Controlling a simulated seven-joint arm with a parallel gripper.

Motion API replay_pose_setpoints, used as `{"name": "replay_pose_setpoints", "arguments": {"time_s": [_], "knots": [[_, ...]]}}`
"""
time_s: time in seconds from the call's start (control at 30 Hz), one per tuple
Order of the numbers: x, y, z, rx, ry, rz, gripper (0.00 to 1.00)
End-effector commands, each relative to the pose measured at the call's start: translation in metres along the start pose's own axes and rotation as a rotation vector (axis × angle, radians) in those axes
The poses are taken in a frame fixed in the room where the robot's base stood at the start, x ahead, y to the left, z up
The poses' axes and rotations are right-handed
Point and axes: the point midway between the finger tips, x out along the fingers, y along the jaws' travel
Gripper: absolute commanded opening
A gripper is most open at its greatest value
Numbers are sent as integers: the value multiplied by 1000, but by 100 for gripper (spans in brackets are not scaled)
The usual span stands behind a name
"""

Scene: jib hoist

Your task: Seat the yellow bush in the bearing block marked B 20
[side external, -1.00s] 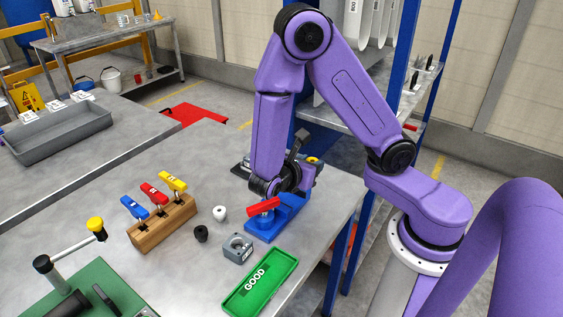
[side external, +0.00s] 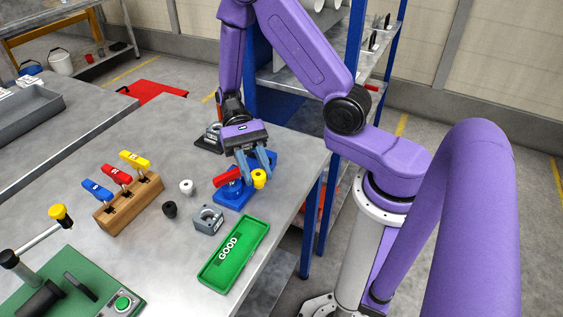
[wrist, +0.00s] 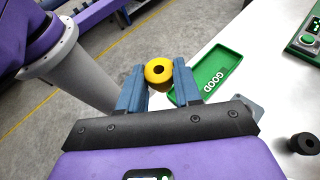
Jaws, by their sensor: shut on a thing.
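The yellow bush (side external: 259,178) is held between the two blue-grey fingers of my gripper (side external: 258,166). In the side view it is in front of and above the right part of a blue fixture (side external: 232,202) with a red handle (side external: 227,177). A grey block (side external: 201,227) with a round bore and a pale label stands on the table, left of the green tray. Its label is too small to read, so I cannot tell whether it is B 20.
A green tray marked GOOD (side external: 212,279) lies at the table's right edge. A black bush (side external: 170,210) and a white bush (side external: 186,187) stand left of the fixture. A wooden rack (side external: 130,206) holds red, blue and yellow handled tools. A dark-based grey part (side external: 208,140) stands behind.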

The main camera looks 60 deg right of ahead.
Motion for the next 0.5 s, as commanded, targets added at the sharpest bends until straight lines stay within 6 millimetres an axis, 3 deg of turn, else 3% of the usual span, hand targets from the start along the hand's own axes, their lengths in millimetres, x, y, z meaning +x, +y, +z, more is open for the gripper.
{"name": "replay_pose_setpoints", "arguments": {"time_s": [0.27, 0.5], "knots": [[-54, -58, -6, 234, 1, -569, 5], [-129, -82, -19, 432, 1, -1048, 5]]}}
